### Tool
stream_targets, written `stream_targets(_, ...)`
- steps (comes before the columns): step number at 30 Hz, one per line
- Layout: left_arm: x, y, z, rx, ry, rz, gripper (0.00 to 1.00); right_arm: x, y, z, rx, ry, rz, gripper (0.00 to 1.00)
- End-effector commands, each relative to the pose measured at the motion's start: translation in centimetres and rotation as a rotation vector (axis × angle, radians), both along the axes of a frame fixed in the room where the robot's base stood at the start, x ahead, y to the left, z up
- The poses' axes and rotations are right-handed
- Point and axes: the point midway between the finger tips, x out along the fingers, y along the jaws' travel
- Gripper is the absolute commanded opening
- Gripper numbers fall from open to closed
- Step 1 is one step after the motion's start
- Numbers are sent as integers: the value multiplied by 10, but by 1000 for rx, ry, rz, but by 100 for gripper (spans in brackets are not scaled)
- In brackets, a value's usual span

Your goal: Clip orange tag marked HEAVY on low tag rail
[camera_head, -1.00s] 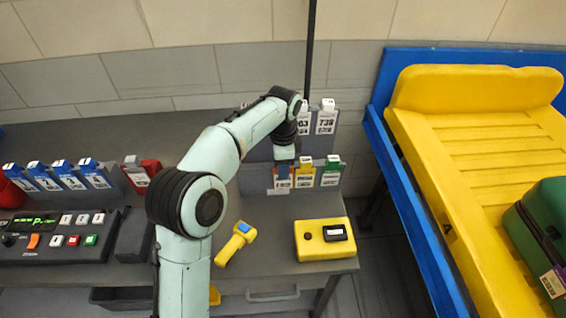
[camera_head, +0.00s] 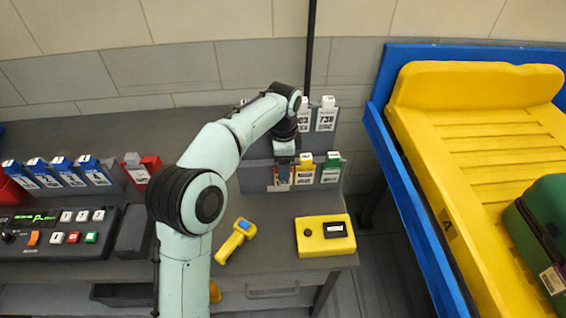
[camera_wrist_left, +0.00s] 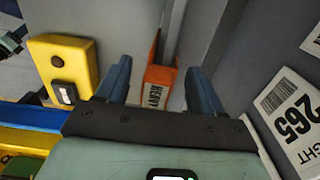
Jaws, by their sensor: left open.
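The orange tag marked HEAVY (camera_wrist_left: 157,84) stands between my left gripper's two blue fingers (camera_wrist_left: 160,74) in the left wrist view. The fingers are apart, with a gap on each side of the tag. In the head view the left gripper (camera_head: 284,171) is at the low grey tag rail (camera_head: 256,178), at the left of the yellow tag (camera_head: 305,172) and the green tag (camera_head: 331,171). The gripper hides most of the orange tag there. The tag's seating on the rail cannot be made out. My right gripper is not in view.
A yellow box (camera_head: 309,244) and a yellow handheld scanner (camera_head: 237,240) lie on the grey bench in front. White tags (camera_head: 327,117) hang on a higher rail behind. Blue tags (camera_head: 68,177) and a red tag (camera_head: 149,170) stand at left. A yellow tray (camera_head: 480,140) is at right.

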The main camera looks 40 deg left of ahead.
Motion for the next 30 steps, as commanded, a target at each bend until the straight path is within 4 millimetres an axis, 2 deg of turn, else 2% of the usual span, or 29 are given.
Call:
stream_targets(9, 1, 0, 70, 0, -8, 0, 67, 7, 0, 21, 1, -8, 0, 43)
stream_targets(15, 1, -1, 109, 0, -6, -1, 67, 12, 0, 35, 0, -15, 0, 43)
stream_targets(21, 0, -1, 126, 0, -4, -1, 67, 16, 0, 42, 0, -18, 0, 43)
stream_targets(30, -1, -1, 128, 1, -2, -1, 67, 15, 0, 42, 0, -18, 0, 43)
